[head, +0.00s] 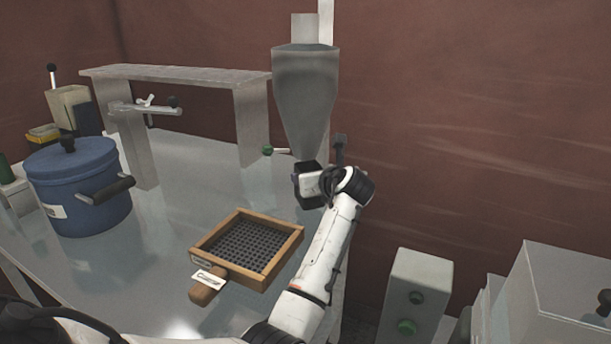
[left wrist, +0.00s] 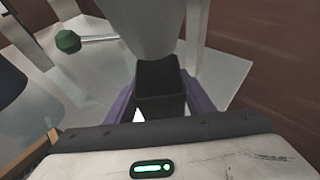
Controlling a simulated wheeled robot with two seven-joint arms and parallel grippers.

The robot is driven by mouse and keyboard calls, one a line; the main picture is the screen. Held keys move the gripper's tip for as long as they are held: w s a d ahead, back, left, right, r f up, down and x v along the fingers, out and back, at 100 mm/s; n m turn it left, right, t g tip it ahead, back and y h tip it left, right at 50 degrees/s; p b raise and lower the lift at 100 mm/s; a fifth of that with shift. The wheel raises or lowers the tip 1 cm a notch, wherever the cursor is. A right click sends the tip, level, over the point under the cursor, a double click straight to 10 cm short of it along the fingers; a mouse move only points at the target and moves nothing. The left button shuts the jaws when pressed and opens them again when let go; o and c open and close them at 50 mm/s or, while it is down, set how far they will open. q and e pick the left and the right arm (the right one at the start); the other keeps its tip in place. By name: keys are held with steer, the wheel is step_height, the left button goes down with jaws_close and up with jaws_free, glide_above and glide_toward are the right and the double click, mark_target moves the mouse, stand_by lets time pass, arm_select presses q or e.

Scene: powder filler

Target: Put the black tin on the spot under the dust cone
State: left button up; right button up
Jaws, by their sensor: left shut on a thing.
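The black tin (head: 306,169) is directly below the narrow lower end of the grey dust cone (head: 305,95). My left gripper (head: 308,186) is shut on the tin, and my white arm reaches up from the bottom of the head view. In the left wrist view the tin (left wrist: 160,88) stands between the purplish fingers of my left gripper (left wrist: 160,108), and the cone (left wrist: 150,32) hangs just over its far side. The spot under the cone is hidden by the tin and gripper. I cannot tell whether the tin's base touches a surface. My right gripper is out of view.
A green-knobbed lever (head: 268,150) sticks out left of the cone, close to the tin. A wooden-framed sieve (head: 293,243) lies on the metal table (head: 165,275). A blue lidded pot (head: 80,190) and a metal bridge stand (head: 180,74) are at left. A grey button box (head: 415,290) is at lower right.

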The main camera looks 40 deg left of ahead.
arm_select(q)
steer(key=x, duration=0.3)
steer(key=shift+w+a+r, duration=0.25)
steer(key=shift+w+a, duration=0.05)
steer(key=shift+a, duration=0.15)
steer(key=shift+f, duration=0.35)
steer(key=o, duration=1.2)
steer(key=shift+f, duration=0.15)
steer(key=shift+s+d+r, duration=0.2)
steer(key=shift+d+r, duration=0.05)
steer(key=shift+d, duration=0.05)
steer(key=v, duration=1.1)
steer(key=shift+s+d, duration=0.15)
steer(key=shift+s, duration=0.05)
